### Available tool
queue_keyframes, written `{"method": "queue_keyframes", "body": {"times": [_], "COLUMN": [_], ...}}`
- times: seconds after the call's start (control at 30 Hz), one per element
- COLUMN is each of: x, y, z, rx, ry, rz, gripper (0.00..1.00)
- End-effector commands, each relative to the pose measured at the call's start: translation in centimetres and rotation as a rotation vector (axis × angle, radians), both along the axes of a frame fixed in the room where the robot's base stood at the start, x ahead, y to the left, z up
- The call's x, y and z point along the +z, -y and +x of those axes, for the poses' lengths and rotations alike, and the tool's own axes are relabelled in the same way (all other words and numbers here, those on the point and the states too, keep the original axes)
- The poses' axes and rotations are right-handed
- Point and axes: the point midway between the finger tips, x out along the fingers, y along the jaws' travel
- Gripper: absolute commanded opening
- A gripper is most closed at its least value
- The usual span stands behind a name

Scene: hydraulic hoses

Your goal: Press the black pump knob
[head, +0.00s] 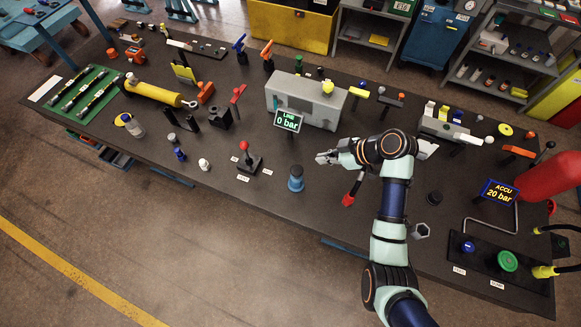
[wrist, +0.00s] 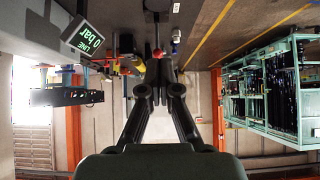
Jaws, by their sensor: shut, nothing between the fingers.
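My gripper (head: 322,158) is shut and empty, held above the middle of the long dark bench, right of and below the LINE display. In the wrist view its two fingers (wrist: 158,62) come together. A low, round black knob-like piece (head: 434,198) sits on the bench to the right of my forearm; I cannot tell for sure whether it is the pump knob. My gripper is well to its left and apart from it. No black pump knob can be made out in the wrist view.
The LINE display (head: 288,121) reads 0 bar; the ACCU display (head: 499,192) reads 20 bar. A red-knobbed lever (head: 245,158) stands left of my gripper, a blue-grey cylinder (head: 296,178) in front. A panel at lower right has blue (head: 467,246) and green (head: 507,260) knobs.

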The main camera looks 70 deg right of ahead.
Motion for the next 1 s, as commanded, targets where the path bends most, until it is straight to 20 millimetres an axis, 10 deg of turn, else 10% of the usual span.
{"method": "queue_keyframes", "body": {"times": [0.43,1.0], "x": [-1.0,-9.7], "y": [-0.1,-0.3], "z": [1.1,7.1], "rx": [0.004,0.001], "ry": [-0.001,-0.001], "rz": [0.002,0.002], "gripper": [0.0,0.0]}}
